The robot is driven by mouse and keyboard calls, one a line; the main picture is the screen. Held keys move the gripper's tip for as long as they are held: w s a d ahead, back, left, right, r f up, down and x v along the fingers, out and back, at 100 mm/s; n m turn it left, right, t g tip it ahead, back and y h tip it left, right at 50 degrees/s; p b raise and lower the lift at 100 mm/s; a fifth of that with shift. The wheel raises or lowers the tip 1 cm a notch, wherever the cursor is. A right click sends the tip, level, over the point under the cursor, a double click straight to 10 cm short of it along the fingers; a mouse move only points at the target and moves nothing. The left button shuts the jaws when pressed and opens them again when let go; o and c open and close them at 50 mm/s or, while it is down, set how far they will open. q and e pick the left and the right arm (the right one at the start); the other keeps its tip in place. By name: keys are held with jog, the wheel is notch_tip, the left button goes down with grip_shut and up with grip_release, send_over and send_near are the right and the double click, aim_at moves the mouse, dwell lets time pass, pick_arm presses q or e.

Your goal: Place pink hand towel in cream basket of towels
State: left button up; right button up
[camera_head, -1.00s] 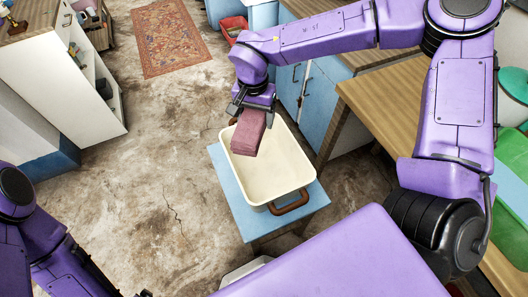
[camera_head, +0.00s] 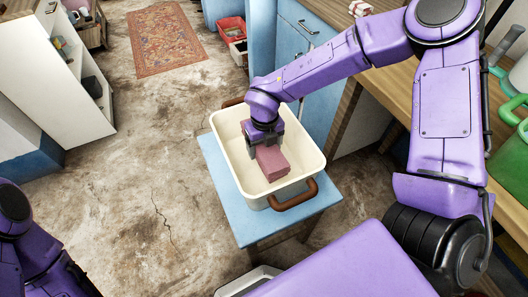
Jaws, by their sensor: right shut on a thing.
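The pink hand towel (camera_head: 272,164) is a folded block in the head view. My right gripper (camera_head: 264,146) is shut on its far end, pointing down. The towel is inside the outline of the cream basket (camera_head: 229,121); I cannot tell whether it touches the basket floor. The basket is a rectangular tub with brown handles, and no other towels show in it. It stands on a blue stool (camera_head: 232,203). My left arm shows at the lower left, but its gripper is out of view.
A wooden counter (camera_head: 390,108) with blue cupboards (camera_head: 296,50) runs along the right. A white shelf unit (camera_head: 50,75) stands at the left. A red crate (camera_head: 231,30) and a patterned rug (camera_head: 165,38) lie at the back. The floor left of the stool is clear.

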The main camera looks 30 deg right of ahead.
notch_tip(320, 180, down, 6)
jog(key=shift+w+f+b, duration=0.1)
jog(key=shift+f+b, duration=0.05)
jog(key=shift+b, duration=0.25)
jog(key=shift+f, duration=0.15)
jog(key=o, duration=1.1)
jog(key=shift+r, duration=0.55)
notch_tip(320, 180, up, 11)
jog(key=shift+r+p, duration=0.15)
jog(key=shift+p, duration=0.8)
